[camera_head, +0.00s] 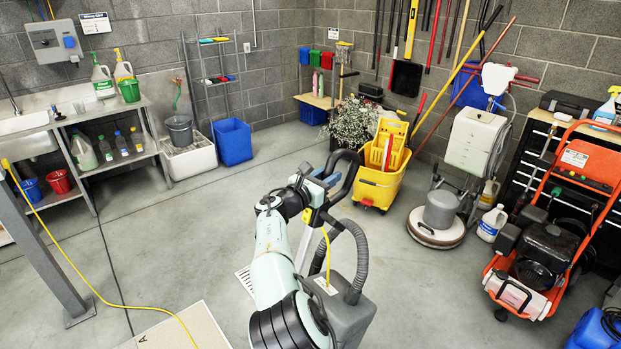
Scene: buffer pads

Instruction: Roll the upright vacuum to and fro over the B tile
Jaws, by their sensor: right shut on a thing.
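The upright vacuum (347,312) stands in the lower middle, with a grey body, a ribbed grey hose and a black loop handle at its top. My right arm reaches up from the bottom, in front of part of it. My right gripper (320,183) is shut on the vacuum near the base of the handle; the arm partly hides the grip. A pale tile (175,330) lettered A lies on the floor at the bottom left. No letter B can be read in this view. The vacuum's lower end is cut off or hidden. My left gripper is out of view.
A yellow mop bucket (378,186) stands behind the vacuum. A floor polisher (437,218) and an orange-framed machine (545,250) stand to the right. A yellow cord (100,295) crosses the left floor near a grey post (45,250). The left middle floor is clear.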

